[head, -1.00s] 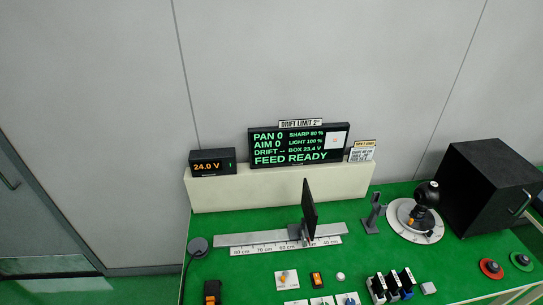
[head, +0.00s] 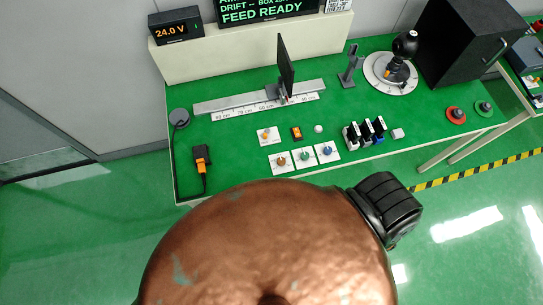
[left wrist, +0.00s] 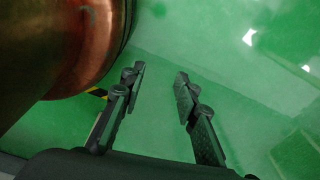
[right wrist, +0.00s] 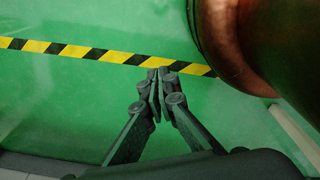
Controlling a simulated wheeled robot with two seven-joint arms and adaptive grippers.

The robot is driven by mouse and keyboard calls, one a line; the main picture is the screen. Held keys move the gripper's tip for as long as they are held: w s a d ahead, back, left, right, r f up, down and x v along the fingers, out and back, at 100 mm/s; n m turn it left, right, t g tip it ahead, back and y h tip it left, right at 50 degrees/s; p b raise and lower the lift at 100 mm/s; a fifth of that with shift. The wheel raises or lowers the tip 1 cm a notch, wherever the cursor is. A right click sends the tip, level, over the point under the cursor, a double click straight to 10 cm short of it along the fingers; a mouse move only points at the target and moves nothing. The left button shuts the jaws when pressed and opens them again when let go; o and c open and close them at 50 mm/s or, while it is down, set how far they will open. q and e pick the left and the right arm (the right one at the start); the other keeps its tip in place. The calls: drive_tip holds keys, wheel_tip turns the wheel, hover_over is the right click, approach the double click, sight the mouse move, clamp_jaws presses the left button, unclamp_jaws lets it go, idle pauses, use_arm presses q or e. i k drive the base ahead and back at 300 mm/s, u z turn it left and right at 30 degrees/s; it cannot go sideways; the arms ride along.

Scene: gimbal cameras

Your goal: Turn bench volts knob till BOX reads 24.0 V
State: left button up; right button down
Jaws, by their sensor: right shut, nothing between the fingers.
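In the head view the small black meter (head: 175,26) on the cream ledge reads 24.0 V in orange. The large dark screen (head: 265,8) beside it shows FEED READY; its upper lines are cut off, and I cannot read a BOX value there now. Knobs on white plates sit on the green bench: orange-brown (head: 282,161), green (head: 305,156), blue (head: 328,151), and another orange one (head: 265,134) behind. Their labels are too small to read. My left gripper (left wrist: 160,72) is open and empty above the floor. My right gripper (right wrist: 157,74) is shut and empty above the floor. Neither touches the bench.
The bench (head: 235,150) carries a rail (head: 240,99) with an upright black panel (head: 286,65), a camera on a round dial (head: 390,88), a black box (head: 462,45) and several black-topped switches (head: 365,131). Yellow-black floor tape (head: 470,170) runs in front. Open green floor surrounds it.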

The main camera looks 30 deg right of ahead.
sight(281, 161)
drive_tip(key=u, duration=0.05)
drive_tip(key=k, duration=0.2)
drive_tip(key=z, duration=1.1)
